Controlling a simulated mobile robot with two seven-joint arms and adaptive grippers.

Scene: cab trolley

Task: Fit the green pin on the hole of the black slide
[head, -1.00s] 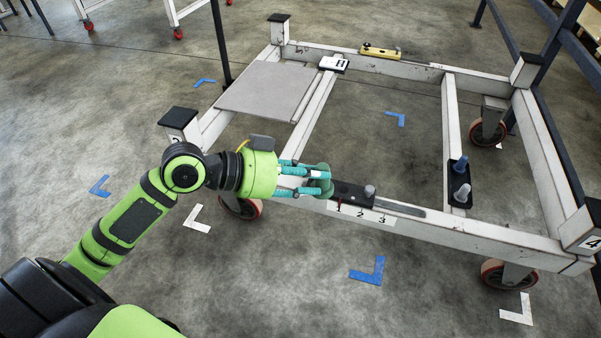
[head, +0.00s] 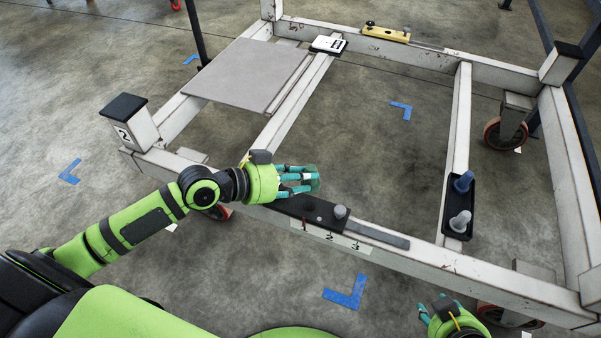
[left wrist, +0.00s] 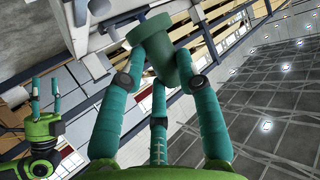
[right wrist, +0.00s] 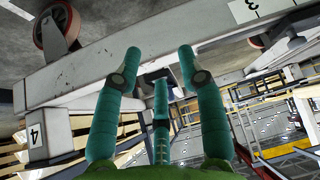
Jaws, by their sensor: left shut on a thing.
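The green pin (head: 314,184) is between the fingers of my left gripper (head: 304,179), which is shut on it. In the left wrist view the pin (left wrist: 154,32) shows a wide flange and a narrower body between the fingertips. The black slide (head: 289,205) lies on the front beam of the trolley. A dark round spot, perhaps its hole, shows near its middle, and a grey pin (head: 340,212) stands at its right end. The green pin appears above and behind the slide, apart from it. My right gripper (head: 436,306) is open and empty; its fingers also show in the right wrist view (right wrist: 158,65).
A yellow block (head: 386,34) and a white box (head: 328,44) sit at the back. A grey panel (head: 246,75) covers the left. The trolley middle is open.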

